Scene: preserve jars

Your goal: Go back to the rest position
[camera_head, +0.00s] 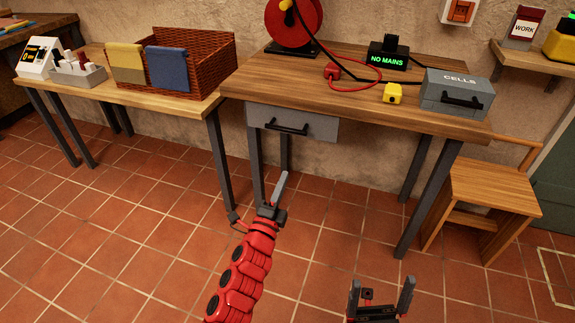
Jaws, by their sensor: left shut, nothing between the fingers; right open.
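My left gripper (280,188) is on the red arm that reaches up from the lower middle. It is shut and empty, in front of the workbench's grey drawer (312,128) and below it in the picture, apart from the drawer handle. My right gripper (381,290) shows at the bottom edge, right of the middle. Its two dark fingers stand apart with nothing between them, above the tiled floor. Most of the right arm is out of view.
The wooden workbench (270,88) carries a red reel (293,20), a "NO MAINS" box, a yellow plug and a grey "CELLS" box (457,95). A lower table with a wicker basket (212,65) stands left, a wooden stool (490,188) right. The tiled floor is open in front.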

